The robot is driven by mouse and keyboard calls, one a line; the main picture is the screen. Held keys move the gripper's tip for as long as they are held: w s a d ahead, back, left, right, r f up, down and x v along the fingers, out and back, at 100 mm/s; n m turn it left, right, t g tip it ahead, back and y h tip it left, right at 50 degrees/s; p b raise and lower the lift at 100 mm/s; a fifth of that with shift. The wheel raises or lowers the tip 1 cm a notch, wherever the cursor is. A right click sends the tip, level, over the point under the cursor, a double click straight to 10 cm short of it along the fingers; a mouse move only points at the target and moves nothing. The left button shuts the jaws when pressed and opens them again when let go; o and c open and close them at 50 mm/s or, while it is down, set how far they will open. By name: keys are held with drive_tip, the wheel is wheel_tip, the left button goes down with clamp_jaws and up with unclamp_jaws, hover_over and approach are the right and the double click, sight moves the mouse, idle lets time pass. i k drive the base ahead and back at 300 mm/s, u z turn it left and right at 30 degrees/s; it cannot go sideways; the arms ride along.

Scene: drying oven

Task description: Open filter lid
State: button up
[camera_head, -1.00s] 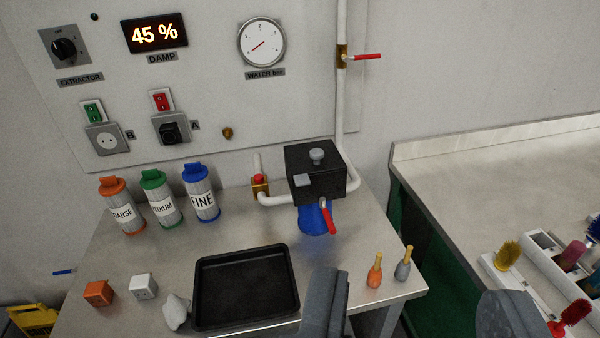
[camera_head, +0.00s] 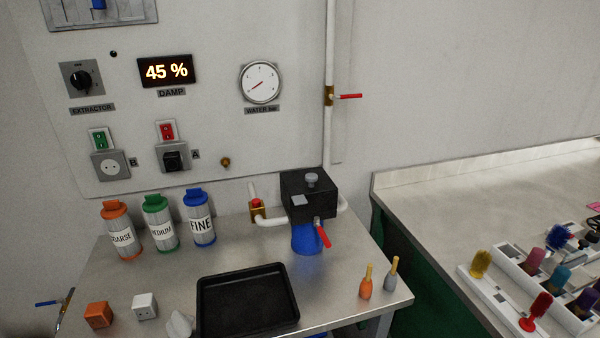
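The filter has a black box-shaped head (camera_head: 314,203) above a blue bowl (camera_head: 306,238) and stands at the back right of the steel bench. A round grey knob (camera_head: 311,180) and a small light grey block (camera_head: 299,200) sit on its top, which looks closed. A red-handled valve (camera_head: 322,233) is on its front. White pipes join it at both sides. A brass valve with a red part (camera_head: 257,208) is on the left pipe. My gripper is not in view.
Cartridges marked COARSE (camera_head: 122,232), MEDIUM (camera_head: 160,224) and FINE (camera_head: 199,218) stand left of the filter. A black tray (camera_head: 204,308) lies in front. Two small bottles (camera_head: 366,285) stand at the right edge. A red-handled valve (camera_head: 347,96) is on the upright pipe.

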sight(306, 190)
drive_tip(key=i, duration=1)
